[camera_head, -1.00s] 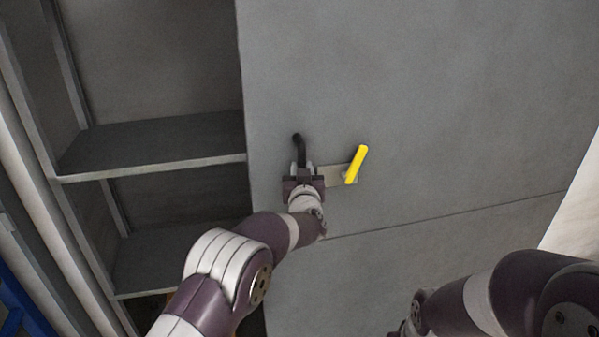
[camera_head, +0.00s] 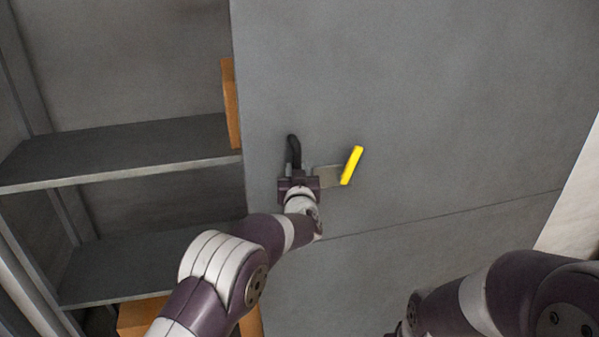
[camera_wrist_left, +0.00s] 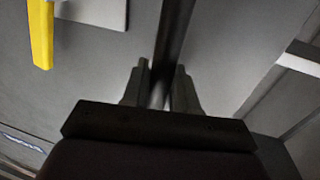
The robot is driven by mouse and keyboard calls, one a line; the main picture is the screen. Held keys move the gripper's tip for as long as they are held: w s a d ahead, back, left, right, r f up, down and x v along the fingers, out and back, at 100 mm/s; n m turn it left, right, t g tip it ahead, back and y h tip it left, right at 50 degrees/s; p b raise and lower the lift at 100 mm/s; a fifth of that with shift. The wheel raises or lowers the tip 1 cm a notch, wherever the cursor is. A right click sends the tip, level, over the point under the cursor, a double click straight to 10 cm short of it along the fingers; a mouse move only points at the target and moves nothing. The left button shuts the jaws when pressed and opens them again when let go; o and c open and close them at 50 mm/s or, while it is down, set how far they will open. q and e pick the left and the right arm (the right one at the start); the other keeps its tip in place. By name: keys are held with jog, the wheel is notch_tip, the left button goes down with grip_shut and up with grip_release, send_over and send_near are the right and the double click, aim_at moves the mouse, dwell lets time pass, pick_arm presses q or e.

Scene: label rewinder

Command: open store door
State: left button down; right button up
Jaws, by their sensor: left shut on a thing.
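The store door (camera_head: 430,110) is a large grey panel that stands partly open, its left edge free of the shelves. A black bar handle (camera_head: 294,150) is on it near that edge. My left gripper (camera_head: 299,180) is shut on this handle. In the left wrist view, the dark handle (camera_wrist_left: 175,45) runs up from between the two fingers of the gripper (camera_wrist_left: 160,88). A yellow lever (camera_head: 352,165) on a metal plate (camera_head: 326,175) is just right of the gripper. It also shows in the left wrist view (camera_wrist_left: 41,35). My right gripper is out of view; only its arm shows.
Left of the door is an open cabinet with grey shelves (camera_head: 120,150). An orange-brown box (camera_head: 231,100) shows partly behind the door edge, and another (camera_head: 140,317) is lower down. A pale surface (camera_head: 575,205) is at the right.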

pick_arm(q)
jog(key=c, duration=1)
grip_release()
jog(key=shift+a, duration=0.1)
jog(key=s+b, duration=0.1)
jog(key=s, duration=0.3)
jog(key=s+b, duration=0.1)
jog(key=s, duration=0.7)
jog(key=shift+s+d+b, duration=0.25)
jog(key=shift+s+b, duration=0.05)
jog(key=shift+b, duration=0.1)
